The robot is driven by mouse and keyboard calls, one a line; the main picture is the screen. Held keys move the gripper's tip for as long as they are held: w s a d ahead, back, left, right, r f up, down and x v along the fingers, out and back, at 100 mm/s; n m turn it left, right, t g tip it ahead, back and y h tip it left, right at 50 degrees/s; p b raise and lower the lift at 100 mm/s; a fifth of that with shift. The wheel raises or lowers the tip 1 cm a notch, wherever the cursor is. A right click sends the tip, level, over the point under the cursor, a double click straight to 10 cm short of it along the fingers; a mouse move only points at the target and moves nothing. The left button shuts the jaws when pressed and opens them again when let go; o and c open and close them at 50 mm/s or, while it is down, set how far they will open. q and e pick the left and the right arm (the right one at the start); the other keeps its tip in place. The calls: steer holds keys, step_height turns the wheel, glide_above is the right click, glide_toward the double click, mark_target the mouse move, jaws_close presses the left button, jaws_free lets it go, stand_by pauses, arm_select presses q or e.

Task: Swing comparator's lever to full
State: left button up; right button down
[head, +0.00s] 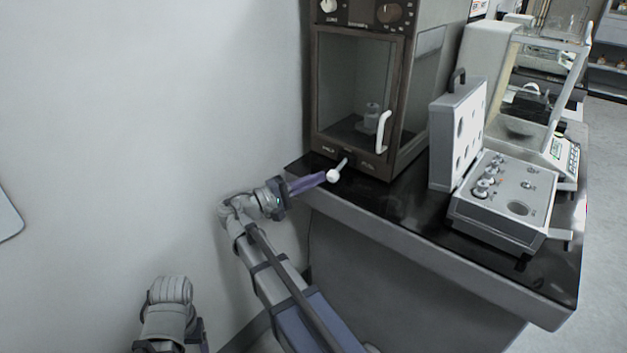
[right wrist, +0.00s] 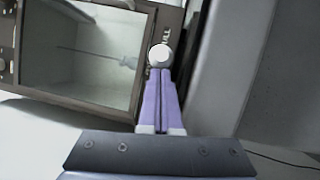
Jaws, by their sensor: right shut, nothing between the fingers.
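The comparator (head: 408,98) is a tall brown cabinet with a glass front door at the back of the black table. Its lever, a short pale rod with a round white knob (head: 333,176), juts from the lower front panel and points toward the left front. My right gripper (head: 322,179) is shut and empty, its purple fingertips right at the knob's left side. In the right wrist view the knob (right wrist: 160,54) sits just beyond the closed fingertips (right wrist: 159,72); contact cannot be told. Lettering resembling "FULL" shows beside it, partly hidden.
An open grey weight case (head: 498,218) stands right of the comparator, its lid raised. A glass-walled balance (head: 515,95) is behind it. The black table top (head: 420,220) is clear in front of the comparator. A white wall (head: 150,100) is close on the left.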

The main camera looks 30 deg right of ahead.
mark_target(330, 187)
steer(key=s, duration=0.1)
steer(key=s+d+n+t, duration=0.1)
steer(key=s+t, duration=0.1)
steer(key=s, duration=0.1)
steer(key=shift+d, duration=0.4)
steer(key=shift+s+d, duration=0.15)
steer(key=shift+d, duration=0.05)
arm_select(q)
steer(key=shift+a, duration=0.1)
arm_select(e)
steer(key=shift+a, duration=0.1)
